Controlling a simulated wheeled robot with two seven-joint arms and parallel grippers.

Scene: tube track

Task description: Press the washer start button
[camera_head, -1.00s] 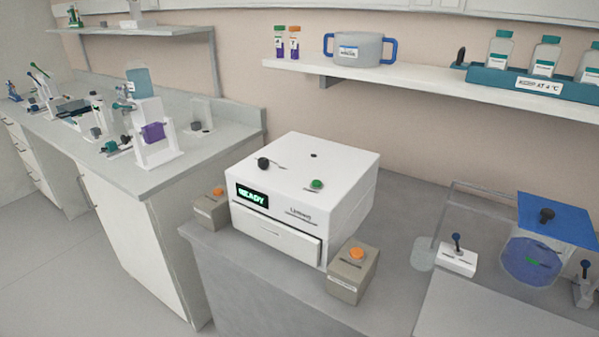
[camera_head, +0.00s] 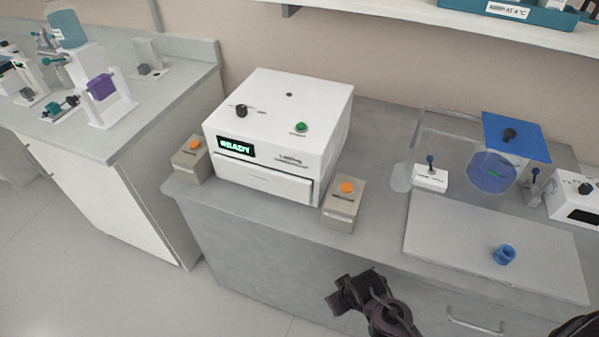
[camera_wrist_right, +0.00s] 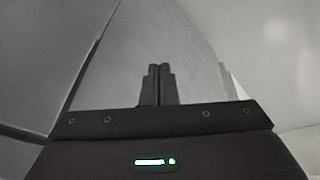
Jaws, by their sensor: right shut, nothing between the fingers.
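The washer is a white box (camera_head: 285,105) on the grey bench in the head view. Its front display (camera_head: 235,147) reads READY. On its top are a green button (camera_head: 301,127) and a black knob (camera_head: 241,111). Below the display is a closed drawer front (camera_head: 262,180). Two beige boxes with orange buttons flank it, one at the left (camera_head: 190,163) and one at the right (camera_head: 342,208). A dark gripper, apparently my right (camera_head: 342,296), is below the bench front edge, apart from the washer. In the right wrist view its fingers (camera_wrist_right: 157,84) are together and empty. My left gripper does not show.
To the right are a clear stand with a blue lid (camera_head: 516,137), a small white switch box (camera_head: 430,179) and a grey board (camera_head: 450,240) bearing a blue piece (camera_head: 505,254). A shelf (camera_head: 400,20) runs above.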

